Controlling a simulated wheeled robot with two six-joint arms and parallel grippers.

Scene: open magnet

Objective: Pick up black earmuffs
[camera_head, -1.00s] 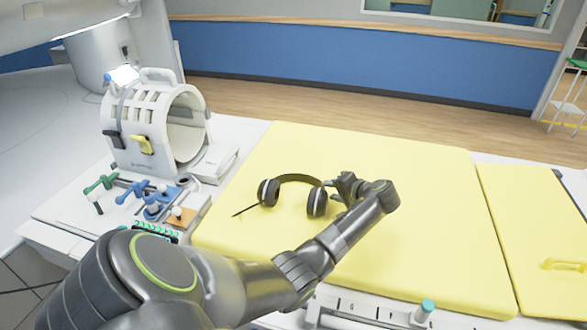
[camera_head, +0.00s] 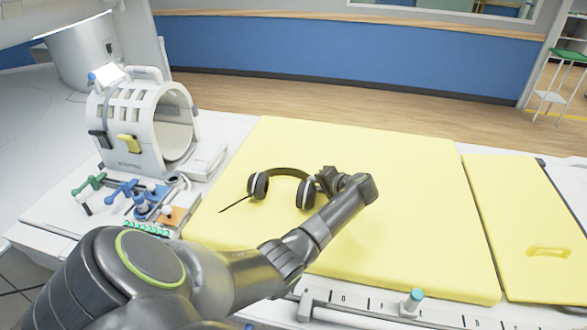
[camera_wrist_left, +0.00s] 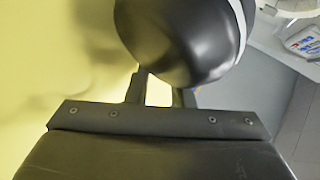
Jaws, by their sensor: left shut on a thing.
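The black earmuffs (camera_head: 284,172) have a black headband, two dark cups with light rims, and a thin boom pointing to the lower left. They are at the yellow mat (camera_head: 400,235); I cannot tell if they touch it. My left gripper (camera_head: 322,181) is at the right cup in the head view, shut on the earmuffs. In the left wrist view a shiny black cup (camera_wrist_left: 190,35) with a pale rim fills the top middle, at the fingers of my left gripper (camera_wrist_left: 158,92). The fingertips are hidden behind the cup. My right gripper is not in view.
A white ring-shaped coil (camera_head: 160,125) stands at the left of the table. Green, blue and orange fittings (camera_head: 140,198) lie in front of it. A second yellow pad (camera_head: 525,220) with a handle is at the right. The mat's middle is clear.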

